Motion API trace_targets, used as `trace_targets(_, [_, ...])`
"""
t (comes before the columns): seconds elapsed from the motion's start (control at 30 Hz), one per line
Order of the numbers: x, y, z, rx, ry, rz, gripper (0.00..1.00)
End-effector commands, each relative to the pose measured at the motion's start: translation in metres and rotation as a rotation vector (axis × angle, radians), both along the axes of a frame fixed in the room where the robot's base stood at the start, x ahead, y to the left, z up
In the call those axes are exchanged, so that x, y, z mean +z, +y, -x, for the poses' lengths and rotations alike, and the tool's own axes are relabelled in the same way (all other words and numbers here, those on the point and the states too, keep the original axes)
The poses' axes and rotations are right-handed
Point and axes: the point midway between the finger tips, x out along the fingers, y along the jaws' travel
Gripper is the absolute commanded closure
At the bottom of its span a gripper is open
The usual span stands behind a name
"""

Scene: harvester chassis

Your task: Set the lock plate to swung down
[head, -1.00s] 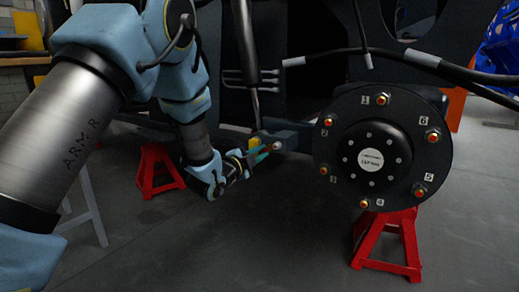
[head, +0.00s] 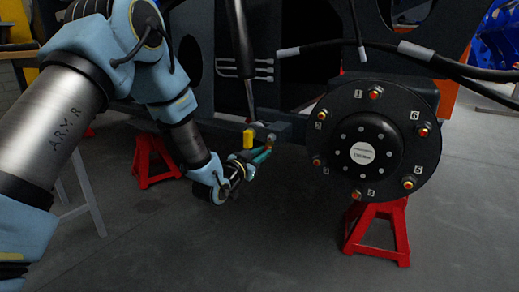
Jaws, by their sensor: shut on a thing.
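My gripper (head: 262,156) is at the lower end of the dark bracket (head: 283,132), left of the round hub. Its fingers, which look teal, are shut near a small reddish pivot end (head: 271,140). The lock plate seems to be the thin piece between the fingers, but it is too small and covered to make out its shape or angle. A yellow block (head: 249,138) sits on the bracket just above the gripper. My wrist comes in from the lower left.
A dark round hub (head: 374,150) with numbered studs is to the right, above a red stand (head: 378,232). Another red stand (head: 152,163) is at the left. Hoses (head: 440,63) cross at the upper right. The grey floor (head: 270,245) below is clear.

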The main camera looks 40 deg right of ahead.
Motion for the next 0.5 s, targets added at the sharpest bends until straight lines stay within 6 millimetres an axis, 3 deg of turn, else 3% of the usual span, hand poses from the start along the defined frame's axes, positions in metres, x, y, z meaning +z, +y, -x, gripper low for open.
trace_targets(0.5, [-0.0021,-0.0012,0.0063,0.001,0.168,0.041,1.0])
